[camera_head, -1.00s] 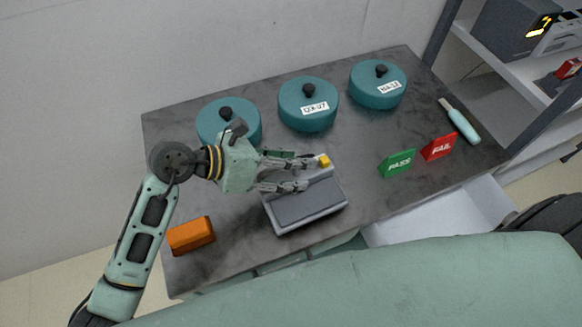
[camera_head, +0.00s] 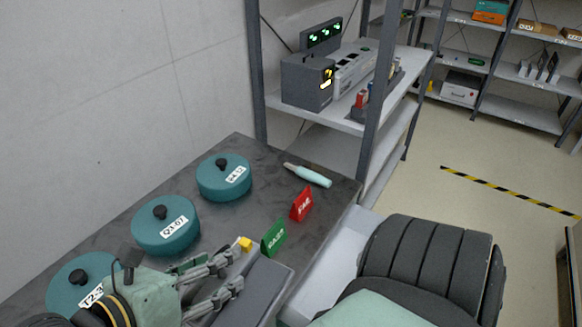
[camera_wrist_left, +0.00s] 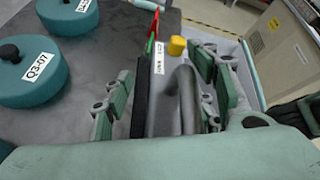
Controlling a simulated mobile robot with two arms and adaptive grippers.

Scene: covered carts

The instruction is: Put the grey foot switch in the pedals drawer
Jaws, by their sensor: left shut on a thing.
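The grey foot switch (camera_head: 258,292) has a dark pad and a yellow button. It is at the bottom of the head view, close to the green PASS sign (camera_head: 273,238). My left gripper (camera_head: 235,272) is shut on it, with a finger on either side. The left wrist view shows the switch (camera_wrist_left: 163,112) between the fingers (camera_wrist_left: 168,95). Whether it touches the cart top is unclear. A pale open drawer (camera_head: 335,250) juts out at the cart's right side; its label is not visible. My right gripper is not in view.
Several teal round covers stand along the wall side of the dark cart top, including one at the middle left (camera_head: 166,225). A red FAIL sign (camera_head: 301,205) and a pale teal handled tool (camera_head: 308,174) lie beyond the PASS sign. A shelf (camera_head: 345,120) stands behind.

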